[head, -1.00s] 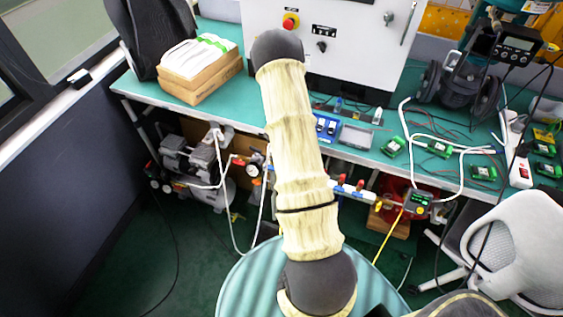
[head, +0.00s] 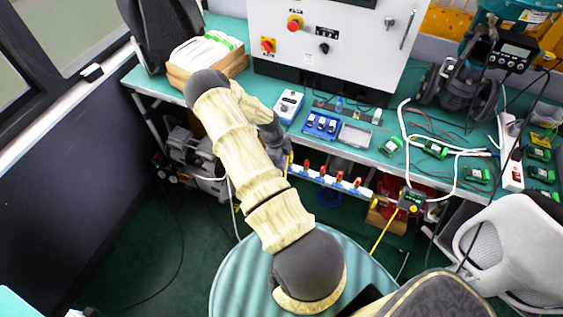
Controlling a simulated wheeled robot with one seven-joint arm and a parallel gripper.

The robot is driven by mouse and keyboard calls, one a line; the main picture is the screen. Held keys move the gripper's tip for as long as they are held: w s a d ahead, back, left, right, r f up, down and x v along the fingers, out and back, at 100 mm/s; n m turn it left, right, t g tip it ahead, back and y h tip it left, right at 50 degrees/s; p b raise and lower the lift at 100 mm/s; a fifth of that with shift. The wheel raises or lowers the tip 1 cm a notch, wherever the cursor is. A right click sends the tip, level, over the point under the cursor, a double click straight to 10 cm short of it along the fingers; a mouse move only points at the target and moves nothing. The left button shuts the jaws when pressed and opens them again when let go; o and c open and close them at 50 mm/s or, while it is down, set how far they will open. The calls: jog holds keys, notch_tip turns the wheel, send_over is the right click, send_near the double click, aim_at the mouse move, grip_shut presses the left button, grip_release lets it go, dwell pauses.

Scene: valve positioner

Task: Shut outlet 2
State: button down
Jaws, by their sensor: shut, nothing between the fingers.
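A pale manifold (head: 331,183) runs under the front edge of the bench in the head view. It carries a row of several small red valve handles (head: 340,177); outlet labels are too small to read, so I cannot tell which one is outlet 2. The handles look upright, but their exact angle is hard to make out. My arm reaches up and then bends down to the right. My gripper (head: 284,160) is small and partly hidden at the left end of the manifold, beside the leftmost handle. It is shut and appears empty; whether it touches anything cannot be told.
The green bench (head: 384,158) overhangs the manifold. On it lie a blue tray (head: 320,125), a white-and-blue device (head: 288,105) and green circuit boards (head: 433,149). A compressor (head: 193,150) stands below left, a white chair (head: 512,245) at right. Hoses and cables hang below the bench.

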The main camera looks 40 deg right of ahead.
jog(key=shift+w+a+f+b, duration=0.3)
jog(key=shift+w+f+b, duration=0.2)
jog(key=shift+b, duration=0.55)
jog(key=shift+w, duration=0.2)
jog(key=shift+r, duration=0.1)
jog(key=shift+p+v, duration=0.35)
jog(key=shift+v, duration=0.45)
jog(key=shift+s, duration=0.2)
jog(key=w+a+r+p, duration=0.3)
jog(key=w+r+p, duration=0.1)
jog(key=w+r, duration=0.2)
jog(key=shift+r, duration=0.7)
jog(key=shift+a, duration=0.15)
